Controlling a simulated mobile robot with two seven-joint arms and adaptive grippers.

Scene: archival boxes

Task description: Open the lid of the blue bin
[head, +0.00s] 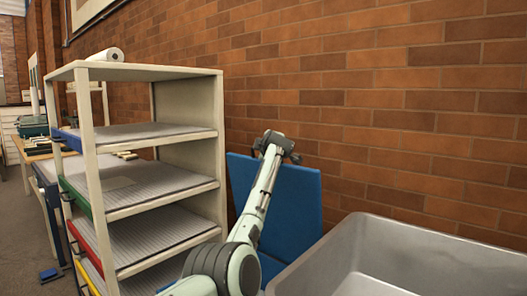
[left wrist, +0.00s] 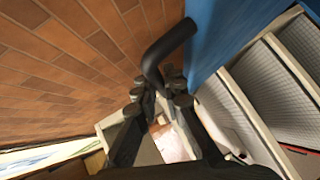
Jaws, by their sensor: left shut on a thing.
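The blue lid (head: 298,205) stands steeply up near the brick wall in the head view, behind my left arm. Its blue face also shows at the top of the left wrist view (left wrist: 225,32). A black curved handle (left wrist: 172,45) sits beside the blue face. My left gripper (left wrist: 165,92) is shut on this handle. In the head view my left gripper (head: 284,147) is at the lid's upper edge. Most of the bin's body is hidden behind my arm and below the picture edge. My right gripper is not in view.
A beige shelf unit (head: 190,75) with several grey shelves stands just left of the lid, with a white roll (head: 106,55) on top. A large grey open bin (head: 420,240) stands at the right. The brick wall (head: 400,110) is close behind.

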